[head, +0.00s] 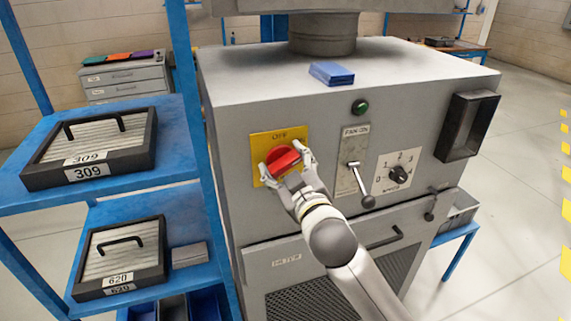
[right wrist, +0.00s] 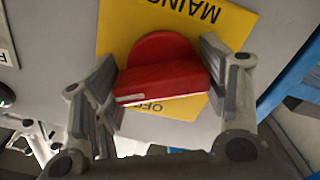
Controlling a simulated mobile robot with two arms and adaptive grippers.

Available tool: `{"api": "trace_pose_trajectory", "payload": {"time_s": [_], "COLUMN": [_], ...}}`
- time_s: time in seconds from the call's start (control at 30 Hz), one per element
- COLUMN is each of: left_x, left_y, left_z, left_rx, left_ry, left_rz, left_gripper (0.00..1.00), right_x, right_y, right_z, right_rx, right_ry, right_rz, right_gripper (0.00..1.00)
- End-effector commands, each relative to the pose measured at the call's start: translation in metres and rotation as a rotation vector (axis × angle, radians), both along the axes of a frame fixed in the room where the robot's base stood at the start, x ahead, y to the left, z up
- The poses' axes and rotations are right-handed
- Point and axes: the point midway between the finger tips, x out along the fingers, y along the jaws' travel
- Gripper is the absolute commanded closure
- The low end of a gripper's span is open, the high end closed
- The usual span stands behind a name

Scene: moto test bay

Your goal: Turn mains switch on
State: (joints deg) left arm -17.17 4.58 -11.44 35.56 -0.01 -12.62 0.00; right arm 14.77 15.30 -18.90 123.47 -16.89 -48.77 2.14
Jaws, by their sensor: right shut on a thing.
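The mains switch is a red rotary knob (head: 283,159) on a yellow plate (head: 262,142) on the front of a grey machine. In the head view the word OFF shows at the top of the plate. In the right wrist view the red knob (right wrist: 160,80) sits between my fingers, with its raised bar tilted slightly; the yellow plate (right wrist: 222,22) reads MAINS, upside down. My right gripper (head: 285,166) is shut on the knob, one finger on each side of it. Part of the plate is hidden behind the knob and fingers.
Right of the plate are a fan lever (head: 358,177), a green button (head: 360,106), a numbered dial (head: 398,174) and a dark framed box (head: 467,126). A blue shelf (head: 185,204) with filter panels (head: 90,150) stands close at left. A blue block (head: 331,73) lies on top of the machine.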

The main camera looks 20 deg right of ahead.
Motion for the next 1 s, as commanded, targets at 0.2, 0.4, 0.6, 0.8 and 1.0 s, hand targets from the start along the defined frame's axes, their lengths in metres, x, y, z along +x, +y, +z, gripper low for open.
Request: {"api": "trace_pose_trajectory", "payload": {"time_s": [0.2, 0.4, 0.6, 0.8, 1.0], "left_x": [0.000, 0.000, 0.000, 0.000, 0.000], "left_y": [0.000, 0.000, 0.000, 0.000, 0.000], "left_z": [0.005, 0.010, 0.013, 0.014, 0.015], "left_rx": [0.000, 0.000, 0.000, 0.000, 0.000], "left_ry": [0.000, 0.000, 0.000, 0.001, 0.001], "left_rz": [0.000, 0.000, 0.000, 0.000, 0.000], "left_gripper": [0.60, 0.60, 0.60, 0.60, 0.60], "right_x": [0.000, 0.000, 0.000, 0.000, 0.000], "right_y": [0.001, 0.000, 0.000, 0.000, 0.000], "right_z": [0.000, 0.000, -0.001, -0.001, -0.001], "right_rx": [0.202, 0.347, 0.447, 0.499, 0.516], "right_ry": [0.010, 0.014, 0.017, 0.017, 0.017], "right_rz": [0.001, 0.000, 0.000, 0.001, 0.000], "right_gripper": [0.57, 0.57, 0.57, 0.57, 0.57]}}
